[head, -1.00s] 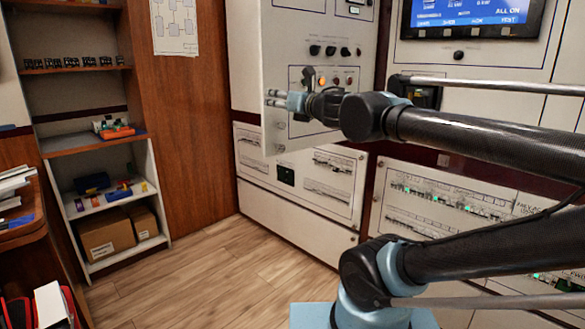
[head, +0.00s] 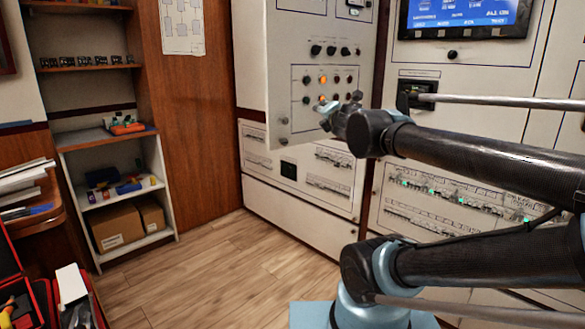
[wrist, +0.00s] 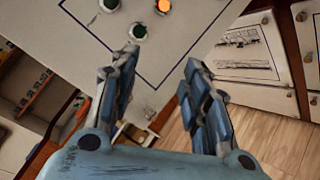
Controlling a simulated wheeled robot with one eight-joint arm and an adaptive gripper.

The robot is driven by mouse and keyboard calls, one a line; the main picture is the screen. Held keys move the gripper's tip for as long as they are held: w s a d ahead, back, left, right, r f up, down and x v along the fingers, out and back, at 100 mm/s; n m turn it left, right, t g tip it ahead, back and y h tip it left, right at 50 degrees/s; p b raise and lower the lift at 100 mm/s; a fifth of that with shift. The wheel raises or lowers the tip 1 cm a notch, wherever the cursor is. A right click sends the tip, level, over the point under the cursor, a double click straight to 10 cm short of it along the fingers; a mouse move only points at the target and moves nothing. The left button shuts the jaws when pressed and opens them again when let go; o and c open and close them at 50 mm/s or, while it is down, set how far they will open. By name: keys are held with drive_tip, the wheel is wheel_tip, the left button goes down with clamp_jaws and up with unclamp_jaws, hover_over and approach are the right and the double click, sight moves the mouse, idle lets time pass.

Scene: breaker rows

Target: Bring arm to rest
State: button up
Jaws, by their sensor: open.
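My gripper (head: 325,108) is in front of the white control cabinet (head: 283,70) in the head view, seen partly end-on beside the cabinet's lower lamps. In the wrist view my gripper (wrist: 157,80) shows two blue-grey fingers spread apart with nothing between them. Beyond the fingertips is the cabinet panel (wrist: 100,45) with a lit orange lamp (wrist: 163,6) and dark round buttons. Whether the fingertips touch the panel I cannot tell, but a gap seems to show. My arm reaches in from the right of the head view.
Breaker rows (head: 450,195) with green lights sit low on the right wall, behind my arm. A screen (head: 465,14) is above. A shelf (head: 105,140) with boxes stands at the left. An open red case (head: 40,295) is at lower left. Wooden floor (head: 205,260) is clear.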

drive_tip(key=s+d+f+m+g+h, duration=0.3)
drive_tip(key=s+d+f+m+g, duration=0.1)
drive_tip(key=d+f+m, duration=0.4)
drive_tip(key=s+d+f+m+g+h, duration=0.3)
drive_tip(key=s+d+f+m, duration=0.15)
drive_tip(key=f+m, duration=0.55)
drive_tip(key=s+a+f+m+g+y, duration=0.4)
drive_tip(key=s+f+m+g, duration=0.3)
drive_tip(key=s+f, duration=0.6)
drive_tip(key=shift+s+f+m+g, duration=0.3)
drive_tip(key=shift+f+m, duration=0.2)
drive_tip(key=shift+m, duration=0.2)
drive_tip(key=shift+a, duration=0.1)
drive_tip(key=shift+w+f, duration=0.2)
drive_tip(key=shift+w, duration=0.25)
